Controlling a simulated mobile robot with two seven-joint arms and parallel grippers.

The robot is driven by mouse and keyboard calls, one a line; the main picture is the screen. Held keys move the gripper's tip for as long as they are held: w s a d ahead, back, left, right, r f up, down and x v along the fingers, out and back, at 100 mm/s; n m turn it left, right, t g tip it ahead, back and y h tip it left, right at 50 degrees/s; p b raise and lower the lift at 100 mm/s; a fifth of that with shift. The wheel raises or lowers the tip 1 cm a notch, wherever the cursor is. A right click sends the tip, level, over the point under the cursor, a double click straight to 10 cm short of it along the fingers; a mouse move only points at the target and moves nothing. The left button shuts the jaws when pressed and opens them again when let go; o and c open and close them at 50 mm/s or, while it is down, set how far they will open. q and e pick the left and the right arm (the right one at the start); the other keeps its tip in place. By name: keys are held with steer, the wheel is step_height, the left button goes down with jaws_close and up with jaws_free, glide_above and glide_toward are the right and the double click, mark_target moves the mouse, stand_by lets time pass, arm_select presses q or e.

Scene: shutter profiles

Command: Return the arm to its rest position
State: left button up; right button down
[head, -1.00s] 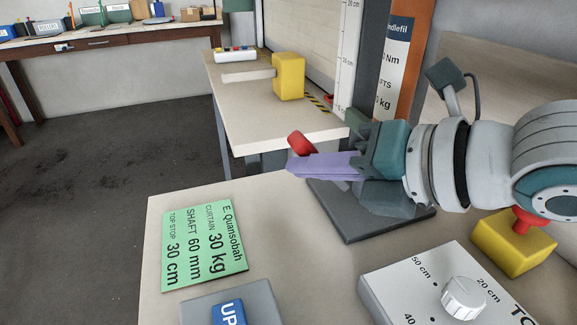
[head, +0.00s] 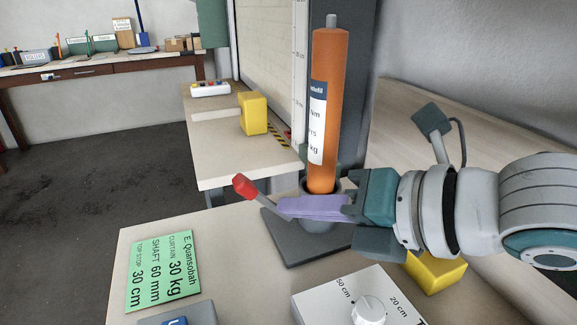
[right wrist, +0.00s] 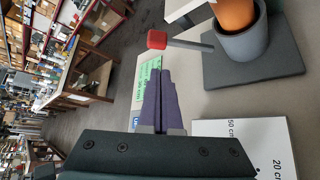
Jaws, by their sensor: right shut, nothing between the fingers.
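My right gripper (head: 280,206) has purple fingers. They are pressed together and empty. It is over the table in front of the grey base (head: 285,247) of the orange cylinder (head: 322,150), with its tip near the rod of a red-knobbed lever (head: 245,187); I cannot tell whether they touch. In the right wrist view the shut fingers (right wrist: 159,75) point away below the red knob (right wrist: 157,39), apart from it in the picture. The orange cylinder stands upright in a grey cup (right wrist: 243,42). My left gripper is not in view.
A green label sheet (head: 162,270) lies at the table's left. A white dial box (head: 335,290) stands in front, and a yellow block (head: 436,272) sits under my right arm. A second table (head: 225,165) behind holds a yellow block (head: 253,114) with a pale bar.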

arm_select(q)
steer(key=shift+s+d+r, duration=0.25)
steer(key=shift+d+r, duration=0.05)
arm_select(e)
steer(key=shift+s+d+r, duration=0.25)
steer(key=shift+s+d, duration=0.15)
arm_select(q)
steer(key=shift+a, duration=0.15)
arm_select(e)
steer(key=shift+a, duration=0.1)
